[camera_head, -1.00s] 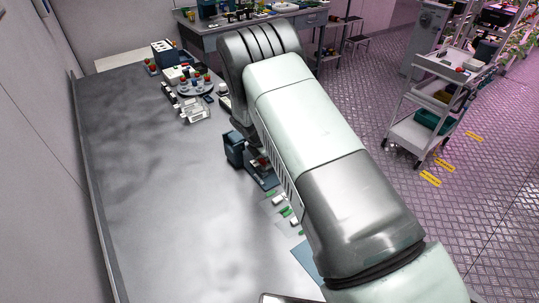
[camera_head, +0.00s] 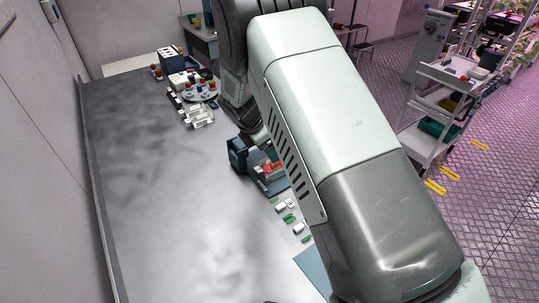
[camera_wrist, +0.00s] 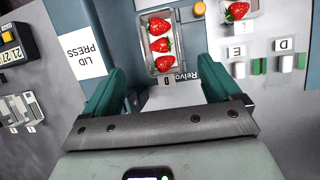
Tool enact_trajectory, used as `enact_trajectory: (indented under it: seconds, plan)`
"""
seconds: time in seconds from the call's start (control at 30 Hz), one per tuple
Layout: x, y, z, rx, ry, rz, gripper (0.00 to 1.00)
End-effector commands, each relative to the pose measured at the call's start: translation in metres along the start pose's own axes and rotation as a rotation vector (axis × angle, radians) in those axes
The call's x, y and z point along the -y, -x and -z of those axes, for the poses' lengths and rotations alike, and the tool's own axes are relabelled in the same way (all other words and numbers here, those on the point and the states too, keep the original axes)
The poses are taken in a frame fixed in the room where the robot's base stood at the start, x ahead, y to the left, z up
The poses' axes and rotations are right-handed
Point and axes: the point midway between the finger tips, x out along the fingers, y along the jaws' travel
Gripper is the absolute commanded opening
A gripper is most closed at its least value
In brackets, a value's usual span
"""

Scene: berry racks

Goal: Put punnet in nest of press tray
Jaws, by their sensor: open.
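A clear punnet (camera_wrist: 160,42) with three strawberries in a row sits in the tray (camera_wrist: 184,65) of the lid press, in the upper middle of the wrist view. It looks level and seated in the nest, though its lower edge is hard to make out. My gripper (camera_wrist: 162,74) is open; its two green fingers stand apart on either side, just short of the punnet, with nothing between them. In the head view the dark blue press (camera_head: 238,154) stands beside my arm, with red berries (camera_head: 270,168) on its tray. My arm hides most of my gripper there.
Another container with a strawberry (camera_wrist: 237,11) lies right of the press in the wrist view. Lettered labels and green and white blocks (camera_wrist: 285,63) lie below it. A "LID PRESS" sign (camera_wrist: 86,53) is at left. The left tabletop (camera_head: 170,220) is clear.

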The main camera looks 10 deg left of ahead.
Motion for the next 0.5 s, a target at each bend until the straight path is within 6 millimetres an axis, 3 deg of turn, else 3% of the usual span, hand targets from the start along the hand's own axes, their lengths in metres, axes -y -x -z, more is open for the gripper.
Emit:
enact_trajectory:
  seconds: [0.13,0.37,0.5]
  plan:
    - [0.0,0.017,0.001,0.0,0.001,0.0,0.91]
    - [0.0,0.023,0.0,0.0,0.001,0.001,0.91]
    - [0.005,0.039,-0.015,-0.004,-0.07,-0.004,0.91]
